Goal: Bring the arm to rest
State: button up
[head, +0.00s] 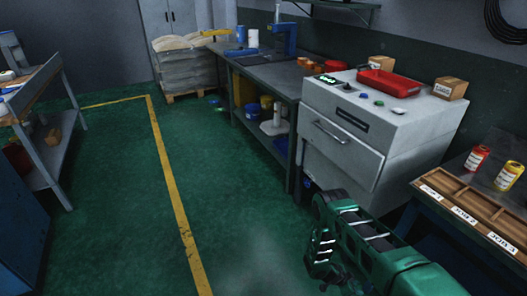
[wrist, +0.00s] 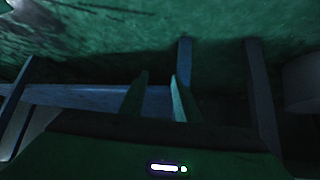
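My green arm reaches in from the lower right of the head view. The wrist view is dark, with green floor and table legs ahead of the fingers.
The grey machine (head: 345,150) bears a red tray (head: 388,84) and small cartons. A wooden tray (head: 470,208) and two bottles are on the bench at right. A shelf cart (head: 42,140) stands at left. The floor (head: 110,220) between is clear.

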jog(key=w+d+r, duration=0.1)
jog(key=w+r, duration=0.6)
jog(key=r, duration=0.5)
jog(key=d+r+n+g+y, duration=0.1)
jog(key=d+r, duration=0.1)
jog(key=r, duration=1.5)
jog(key=d+r+n+g+y, duration=0.1)
jog(key=d+r+n+y, duration=0.15)
jog(key=r, duration=1.45)
jog(key=s+r+n+y, duration=0.2)
jog(key=s+r, duration=1.2)
jog(key=r, duration=0.5)
jog(key=s+a+r+n+y, duration=0.1)
jog(key=s+a+r+n, duration=0.1)
jog(key=s, duration=0.8)
jog(key=s+a+r+n+t+y, duration=0.1)
jog(key=s+a+r, duration=0.4)
jog(key=s, duration=0.5)
jog(key=shift+s+a+r+n+y, duration=0.15)
jog(key=shift+s+r+n+y, duration=0.35)
jog(key=shift+n, duration=0.35)
jog(key=shift+w, duration=0.15)
